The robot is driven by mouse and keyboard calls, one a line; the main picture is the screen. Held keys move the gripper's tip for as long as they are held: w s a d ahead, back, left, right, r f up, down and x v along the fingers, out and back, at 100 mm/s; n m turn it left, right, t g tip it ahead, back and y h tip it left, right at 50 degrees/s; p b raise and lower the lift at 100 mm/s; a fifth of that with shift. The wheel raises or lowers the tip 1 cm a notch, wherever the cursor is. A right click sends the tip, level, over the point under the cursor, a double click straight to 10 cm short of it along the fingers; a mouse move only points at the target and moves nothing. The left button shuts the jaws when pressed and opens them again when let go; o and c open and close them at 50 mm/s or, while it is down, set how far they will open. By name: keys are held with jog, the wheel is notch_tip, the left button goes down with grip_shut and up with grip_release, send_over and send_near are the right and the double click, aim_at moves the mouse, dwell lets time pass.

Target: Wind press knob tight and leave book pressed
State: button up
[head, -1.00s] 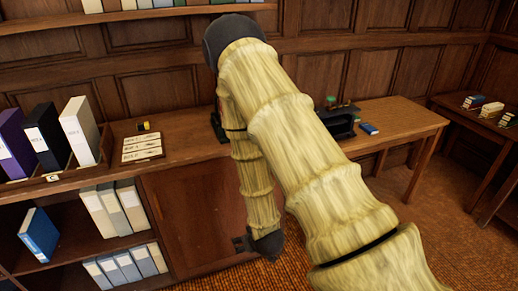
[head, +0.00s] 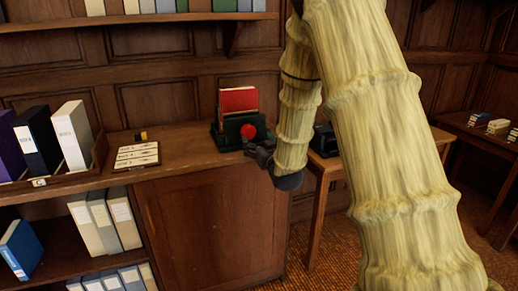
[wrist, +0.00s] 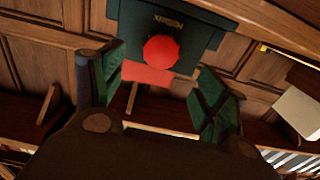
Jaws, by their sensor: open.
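The press (head: 225,133) is dark green and stands on the cabinet top. A red book (head: 238,100) stands upright in it. The round red press knob (head: 248,131) is on its near side. In the wrist view the knob (wrist: 161,51) is ahead, between and beyond the fingers, on the dark green press plate (wrist: 205,35); a strip of the red book (wrist: 146,73) shows below it. My gripper (head: 256,147) is close to the knob in the head view. In the wrist view my gripper (wrist: 160,95) is open and empty, its green pads apart on both sides.
A card with labelled strips (head: 136,155) and a small yellow-and-black item (head: 141,136) lie left of the press. Binders (head: 55,138) stand in a tray at far left. A table (head: 325,165) is partly hidden behind my arm. A shelf of books (head: 150,8) hangs above.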

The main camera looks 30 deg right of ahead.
aim_at(250, 134)
jog(key=shift+x, duration=5.25)
jog(key=shift+a+f, duration=0.1)
jog(key=n+b, duration=0.1)
jog(key=n, duration=0.3)
jog(key=shift+a, duration=0.1)
jog(key=n+b, duration=0.2)
jog(key=n, duration=0.3)
jog(key=shift+f, duration=0.1)
jog(key=n+b, duration=0.2)
jog(key=n, duration=0.1)
jog(key=shift+n, duration=0.4)
jog(key=n+b, duration=0.2)
jog(key=n, duration=0.1)
jog(key=shift+f, duration=0.15)
jog(key=shift+r+n+b, duration=0.25)
jog(key=shift+n+b, duration=0.2)
jog(key=shift+n, duration=0.75)
